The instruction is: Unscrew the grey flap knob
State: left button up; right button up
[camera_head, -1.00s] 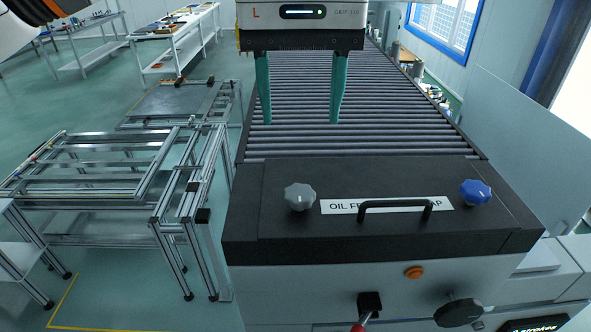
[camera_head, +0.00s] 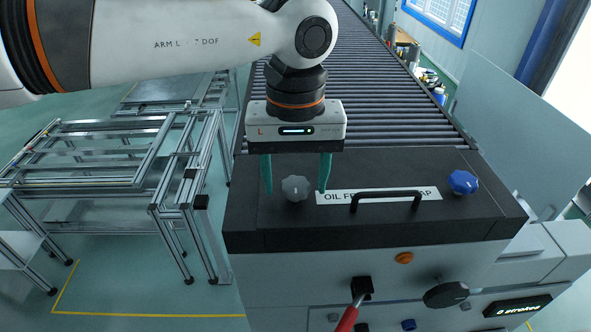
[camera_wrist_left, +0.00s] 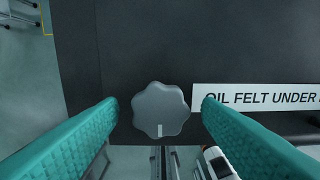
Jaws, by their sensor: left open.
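The grey flap knob (camera_head: 295,188) is a lobed knob on the left part of the black flap (camera_head: 250,215). In the left wrist view the knob (camera_wrist_left: 160,109) shows from above with a white mark on its near edge. My left gripper (camera_head: 296,190) is open, pointing down, with its two teal fingers one on each side of the knob. In the wrist view, gaps show between the knob and both fingers (camera_wrist_left: 160,120). Whether the fingertips are level with the knob I cannot tell. My right gripper is not in view.
A black handle (camera_head: 388,198) stands over the white label (camera_head: 330,197), right of the grey knob. A blue knob (camera_head: 462,182) is at the flap's right. A red-handled lever (camera_head: 348,318), an orange button (camera_head: 404,258) and a black knob (camera_head: 446,294) are on the front. A roller conveyor (camera_head: 375,95) lies behind.

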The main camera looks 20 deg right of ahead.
pick_arm(q)
jog(key=c, duration=1)
